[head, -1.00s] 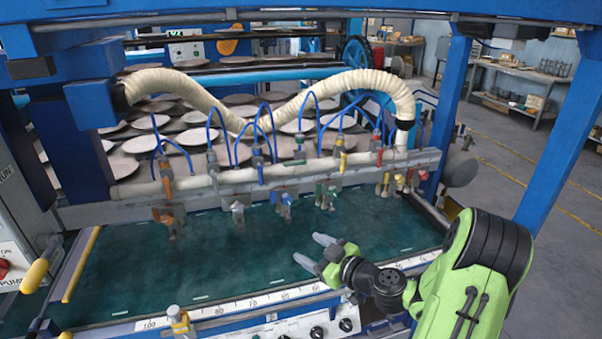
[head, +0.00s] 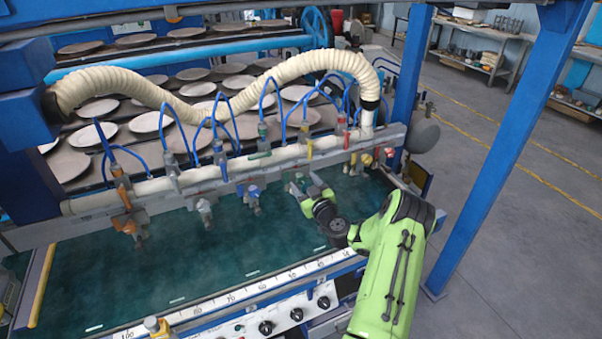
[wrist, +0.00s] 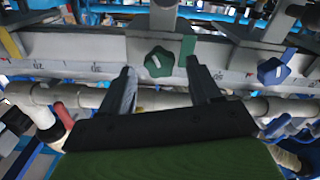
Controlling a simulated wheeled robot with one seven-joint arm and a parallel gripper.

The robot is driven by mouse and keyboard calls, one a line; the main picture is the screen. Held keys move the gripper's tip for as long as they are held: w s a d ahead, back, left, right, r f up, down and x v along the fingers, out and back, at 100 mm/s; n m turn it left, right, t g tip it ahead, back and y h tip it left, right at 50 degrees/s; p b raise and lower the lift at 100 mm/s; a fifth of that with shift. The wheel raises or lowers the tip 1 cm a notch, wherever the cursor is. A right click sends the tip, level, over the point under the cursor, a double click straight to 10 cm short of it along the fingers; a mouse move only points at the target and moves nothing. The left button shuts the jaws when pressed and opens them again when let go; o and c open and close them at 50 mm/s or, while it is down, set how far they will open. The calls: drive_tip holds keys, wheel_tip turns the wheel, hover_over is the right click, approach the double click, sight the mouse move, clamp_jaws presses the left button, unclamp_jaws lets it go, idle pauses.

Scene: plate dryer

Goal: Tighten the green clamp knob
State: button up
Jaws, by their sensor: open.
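The green clamp knob (wrist: 159,62) is a lobed knob with a pale mark, on the front of the grey clamp rail (wrist: 90,48). In the wrist view it shows between and just beyond the two fingertips. My gripper (wrist: 160,76) is open and empty, with one finger on each side of the knob. I see no clear contact. In the head view my gripper (head: 299,188) is at the rail, right of the blue knob (head: 254,192), and largely covers the green one. The blue knob also shows at the right in the wrist view (wrist: 273,70).
An orange clamp (head: 128,225) and a white-knobbed clamp (head: 205,211) hang farther left on the rail. Blue air hoses (head: 265,95) and a cream corrugated hose (head: 220,107) run above it. The green table (head: 190,265) below is clear. A blue post (head: 480,170) stands at the right.

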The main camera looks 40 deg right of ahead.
sight(302, 180)
drive_tip(key=shift+x, duration=1.5)
drive_tip(key=shift+c, duration=0.4)
drive_tip(key=c, duration=1)
drive_tip(key=shift+o, duration=0.2)
